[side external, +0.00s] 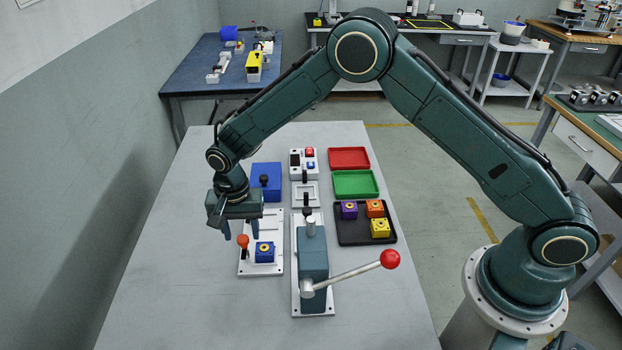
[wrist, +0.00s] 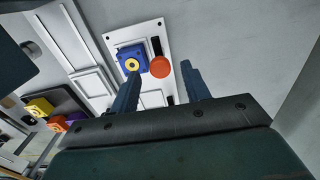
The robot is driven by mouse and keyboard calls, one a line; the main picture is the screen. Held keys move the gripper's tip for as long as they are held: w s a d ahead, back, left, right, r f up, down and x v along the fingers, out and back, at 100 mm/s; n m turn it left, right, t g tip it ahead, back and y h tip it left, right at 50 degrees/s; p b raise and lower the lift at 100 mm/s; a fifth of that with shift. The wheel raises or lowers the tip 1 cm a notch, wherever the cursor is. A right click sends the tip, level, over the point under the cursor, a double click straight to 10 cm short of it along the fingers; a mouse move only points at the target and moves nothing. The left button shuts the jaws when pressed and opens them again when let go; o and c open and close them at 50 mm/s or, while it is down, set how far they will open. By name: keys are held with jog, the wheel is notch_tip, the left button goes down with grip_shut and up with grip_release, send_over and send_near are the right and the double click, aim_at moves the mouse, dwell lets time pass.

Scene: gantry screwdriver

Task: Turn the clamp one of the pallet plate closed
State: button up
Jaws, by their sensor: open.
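The white pallet plate (side external: 275,223) lies on the grey table and also shows in the wrist view (wrist: 146,34). A clamp with an orange-red knob (side external: 243,240) stands at its left edge in the side view. In the wrist view the round knob (wrist: 160,67) and a dark bar beside it show next to a blue block with a yellow ring (wrist: 132,62). The block (side external: 265,252) sits on the plate. My gripper (side external: 241,230) is open and empty, fingers pointing down near the knob. In the wrist view the knob appears between the fingertips (wrist: 160,83); contact cannot be told.
A green press (side external: 312,255) with a red-balled lever (side external: 390,259) stands right of the plate. Behind are a blue box (side external: 266,181), red (side external: 349,158) and green (side external: 355,183) trays, and a black tray (side external: 350,238) with coloured blocks. The table's left side is clear.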

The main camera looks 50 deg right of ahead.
jog(key=shift+f, duration=0.6)
jog(key=shift+c, duration=0.5)
jog(key=c, duration=0.9)
